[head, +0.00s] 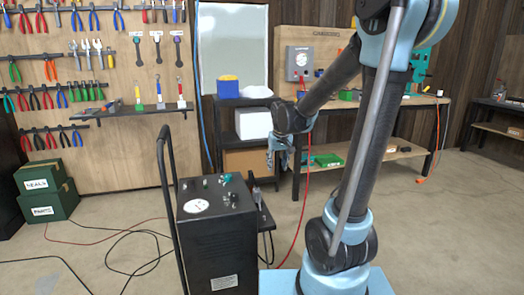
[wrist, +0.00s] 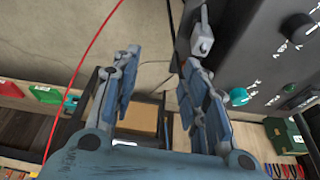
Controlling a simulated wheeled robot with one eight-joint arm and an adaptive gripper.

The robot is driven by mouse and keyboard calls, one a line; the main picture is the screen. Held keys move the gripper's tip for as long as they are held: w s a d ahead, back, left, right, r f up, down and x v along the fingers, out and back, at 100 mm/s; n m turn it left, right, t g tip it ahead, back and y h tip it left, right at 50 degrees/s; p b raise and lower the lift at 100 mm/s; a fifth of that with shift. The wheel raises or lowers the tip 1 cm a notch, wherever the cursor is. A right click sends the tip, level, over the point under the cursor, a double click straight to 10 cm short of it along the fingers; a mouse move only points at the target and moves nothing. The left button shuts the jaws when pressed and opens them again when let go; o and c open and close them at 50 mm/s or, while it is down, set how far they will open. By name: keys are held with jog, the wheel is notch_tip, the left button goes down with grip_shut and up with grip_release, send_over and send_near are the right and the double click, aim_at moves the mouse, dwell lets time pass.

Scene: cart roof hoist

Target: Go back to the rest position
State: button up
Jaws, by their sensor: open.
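My gripper (head: 279,160) hangs pointing down at the end of my arm, above and to the right of the black cart (head: 222,250). In the wrist view my gripper (wrist: 160,65) is open, with its two blue-grey fingers apart and nothing seen between them. The cart's dark panel (wrist: 258,55) with knobs fills the upper right of that view, beside the right finger. A small grey piece with a thin rod (wrist: 202,38) shows close to the right finger; I cannot tell if they touch.
A tall handle (head: 163,190) rises at the cart's left. A workbench (head: 385,155) and a dark shelf (head: 212,135) stand behind. A red hose (head: 302,205) and black cables (head: 110,240) lie on the floor. Green boxes (head: 48,200) stand at the left.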

jog(key=s+d+f, duration=0.2)
jog(key=s+d, duration=0.2)
jog(key=s, duration=0.5)
jog(key=s+d+f+m+g, duration=0.1)
jog(key=s+d, duration=0.3)
jog(key=s, duration=0.5)
jog(key=s+d+f+m, duration=0.1)
jog(key=s+d+f, duration=0.2)
jog(key=s, duration=0.6)
jog(key=shift+s+d+g+h, duration=0.2)
jog(key=shift+d+g+h, duration=0.1)
jog(key=shift+d, duration=0.6)
jog(key=shift+w+f, duration=0.15)
jog(key=shift+w, duration=0.35)
